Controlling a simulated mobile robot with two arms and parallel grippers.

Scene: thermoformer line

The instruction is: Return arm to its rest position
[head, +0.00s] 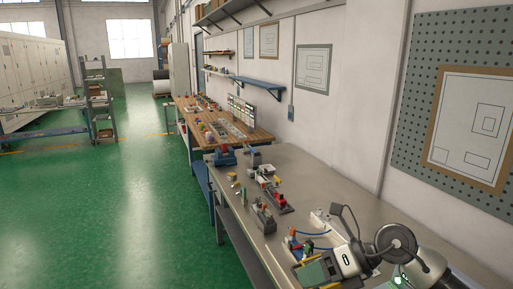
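My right arm comes in at the bottom right over the grey metal bench. Its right gripper (338,262) is low in the picture, above the near part of the bench. The fingers are small and mixed with the parts around them, so I cannot tell whether they are open or shut, or whether they hold anything. My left arm and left gripper are not in view.
The grey bench (330,181) carries small fixtures, including a dark block with a red part (277,202). A wooden-topped bench (238,141) stands beyond it. A pegboard (412,110) hangs on the right wall. The green floor (125,200) at left is clear.

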